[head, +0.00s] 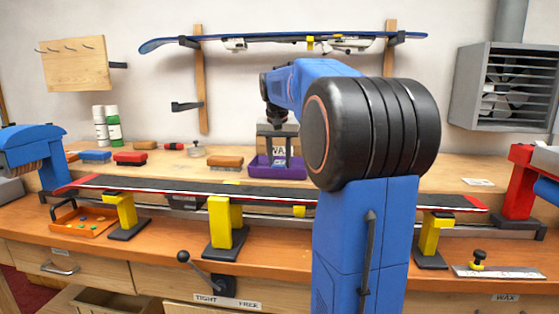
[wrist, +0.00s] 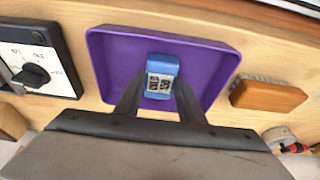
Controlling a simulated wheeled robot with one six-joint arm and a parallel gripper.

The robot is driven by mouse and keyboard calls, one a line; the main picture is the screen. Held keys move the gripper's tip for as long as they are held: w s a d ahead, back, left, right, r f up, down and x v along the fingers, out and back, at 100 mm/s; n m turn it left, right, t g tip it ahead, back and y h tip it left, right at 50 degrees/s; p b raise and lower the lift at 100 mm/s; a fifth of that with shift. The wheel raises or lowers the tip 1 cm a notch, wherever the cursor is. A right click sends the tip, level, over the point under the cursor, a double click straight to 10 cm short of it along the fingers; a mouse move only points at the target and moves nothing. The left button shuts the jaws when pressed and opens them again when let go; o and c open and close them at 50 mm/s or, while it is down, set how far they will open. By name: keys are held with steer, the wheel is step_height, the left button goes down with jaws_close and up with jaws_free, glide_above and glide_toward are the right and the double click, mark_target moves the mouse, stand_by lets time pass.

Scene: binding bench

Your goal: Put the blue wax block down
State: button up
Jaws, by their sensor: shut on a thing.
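The blue wax block (wrist: 162,68) with a black-and-white label is between my gripper's fingers in the wrist view. My gripper (wrist: 157,92) is shut on it. The block is over the purple tray (wrist: 108,62), near its middle. I cannot tell whether it touches the tray floor. In the head view my gripper (head: 275,152) points down at the purple tray (head: 291,174) on the back of the bench. The block cannot be made out there.
A brown brush (wrist: 268,96) lies just right of the tray in the wrist view. A dial box (wrist: 40,60) stands to its left. In the head view a long ski (head: 150,187) on yellow supports (head: 224,222) runs in front of the tray.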

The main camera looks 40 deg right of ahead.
steer(key=o, duration=1.1)
steer(key=shift+f, duration=0.1)
steer(key=v, duration=1.2)
